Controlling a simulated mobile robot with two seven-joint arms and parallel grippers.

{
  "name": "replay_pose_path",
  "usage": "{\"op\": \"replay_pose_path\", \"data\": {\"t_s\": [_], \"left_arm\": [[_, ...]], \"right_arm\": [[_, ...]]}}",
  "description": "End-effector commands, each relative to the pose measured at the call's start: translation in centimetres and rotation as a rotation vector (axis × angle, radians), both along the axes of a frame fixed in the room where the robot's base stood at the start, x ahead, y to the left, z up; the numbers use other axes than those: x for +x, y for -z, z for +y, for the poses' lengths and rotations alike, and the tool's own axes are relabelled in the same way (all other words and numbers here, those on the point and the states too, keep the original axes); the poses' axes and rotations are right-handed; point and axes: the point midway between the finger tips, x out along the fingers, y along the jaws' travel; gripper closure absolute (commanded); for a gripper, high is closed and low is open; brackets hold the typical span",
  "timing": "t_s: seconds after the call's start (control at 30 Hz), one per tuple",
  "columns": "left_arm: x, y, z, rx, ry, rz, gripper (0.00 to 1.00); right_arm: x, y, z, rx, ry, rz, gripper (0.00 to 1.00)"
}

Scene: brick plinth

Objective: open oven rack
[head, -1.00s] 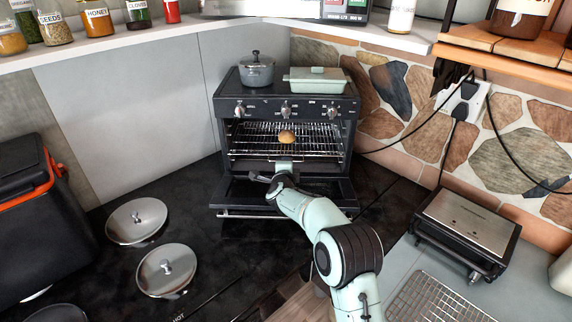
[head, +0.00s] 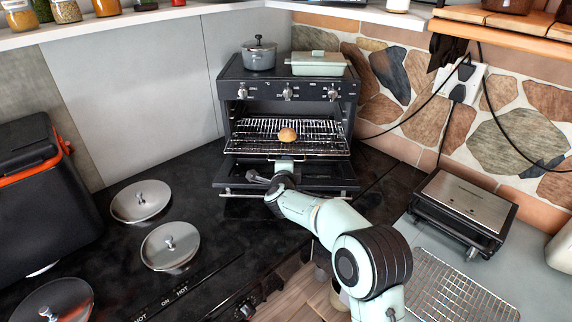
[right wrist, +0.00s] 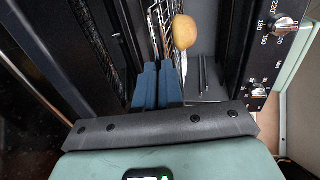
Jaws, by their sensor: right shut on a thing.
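The small black oven (head: 345,95) stands at the back of the counter with its door (head: 328,172) folded down. Its wire rack (head: 250,141) sticks out past the oven's front, above the door. A round bread roll (head: 287,134) lies on the rack; it also shows in the right wrist view (right wrist: 185,32). My right gripper (head: 283,164) is at the middle of the rack's front edge. In the right wrist view its blue fingers (right wrist: 158,82) are together on the rack (right wrist: 160,28), their tips partly hiding the grip. My left gripper is out of view.
A grey pot (head: 259,55) and a green lidded dish (head: 318,64) stand on the oven. A contact grill (head: 463,207) and a cooling rack (head: 455,290) are at right. Round lids (head: 141,201) lie at left. Dark counter is clear beside the oven on the left.

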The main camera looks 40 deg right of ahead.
Motion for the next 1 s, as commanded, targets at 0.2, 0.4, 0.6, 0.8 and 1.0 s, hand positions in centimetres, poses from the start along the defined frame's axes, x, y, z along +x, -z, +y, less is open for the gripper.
{"op": "replay_pose_path", "data": {"t_s": [0.2,0.4,0.6,0.8,1.0], "left_arm": [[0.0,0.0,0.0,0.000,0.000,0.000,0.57],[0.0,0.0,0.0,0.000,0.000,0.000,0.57],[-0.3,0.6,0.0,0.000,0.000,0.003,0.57],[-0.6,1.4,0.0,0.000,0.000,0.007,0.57],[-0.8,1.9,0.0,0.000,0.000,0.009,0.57]], "right_arm": [[0.1,0.0,0.1,0.001,-0.003,-0.001,0.67],[0.0,0.0,0.1,0.000,-0.001,0.000,0.67],[-1.4,-0.4,1.3,0.001,-0.003,-0.002,0.67],[-4.7,-1.3,4.1,0.003,-0.004,-0.003,0.67],[-7.7,-2.2,6.8,0.002,-0.004,-0.003,0.67]]}}
